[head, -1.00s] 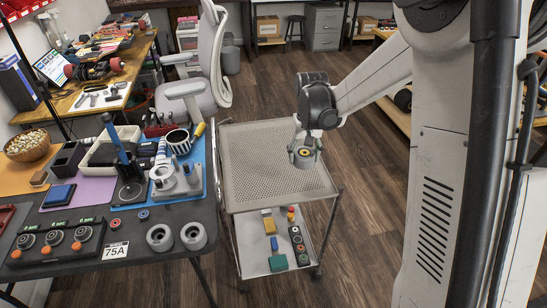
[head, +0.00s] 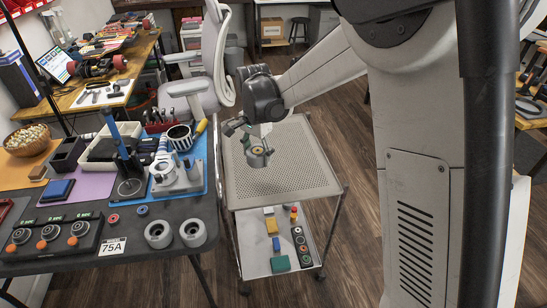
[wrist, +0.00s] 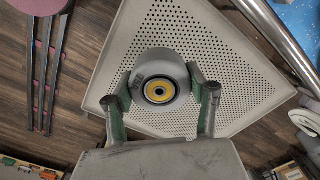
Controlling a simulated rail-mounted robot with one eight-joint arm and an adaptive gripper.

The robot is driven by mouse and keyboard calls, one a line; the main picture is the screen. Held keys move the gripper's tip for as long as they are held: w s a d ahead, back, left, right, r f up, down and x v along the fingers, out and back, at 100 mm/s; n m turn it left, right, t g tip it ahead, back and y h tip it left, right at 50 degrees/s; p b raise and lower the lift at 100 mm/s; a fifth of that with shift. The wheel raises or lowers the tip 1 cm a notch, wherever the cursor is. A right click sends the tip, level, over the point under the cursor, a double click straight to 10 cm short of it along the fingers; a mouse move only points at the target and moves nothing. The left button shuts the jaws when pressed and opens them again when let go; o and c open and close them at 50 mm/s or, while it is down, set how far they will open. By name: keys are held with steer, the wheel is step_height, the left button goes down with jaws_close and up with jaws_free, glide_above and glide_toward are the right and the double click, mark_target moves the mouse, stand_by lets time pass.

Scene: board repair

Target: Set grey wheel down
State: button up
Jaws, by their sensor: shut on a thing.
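The grey wheel (wrist: 158,78) has a yellow hub with a dark centre. My gripper (wrist: 160,92) is shut on it, with one green-edged finger on each side of the wheel in the wrist view. In the head view the grey wheel (head: 257,155) hangs under my gripper (head: 258,146), in front of the perforated top shelf of the cart (head: 300,180). The gap between the wheel and the shelf is hard to judge. Two more grey wheels, a left one (head: 158,234) and a right one (head: 193,232), lie on the dark table's front edge.
The cart's top shelf is otherwise bare. Its lower shelf holds coloured blocks (head: 279,263) and a strip of round parts (head: 301,248).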

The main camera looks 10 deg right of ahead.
mark_target(252, 185)
steer(key=shift+s+a+m, duration=0.1)
steer(key=shift+a+m, duration=0.4)
steer(key=shift+a, duration=0.5)
steer(key=shift+a+f, duration=0.15)
steer(key=shift+f, duration=0.15)
steer(key=shift+f+b, duration=0.85)
steer(key=shift+f, duration=3.85)
steer(key=shift+f, duration=0.2)
steer(key=o, duration=1.2)
steer(key=shift+r, duration=0.15)
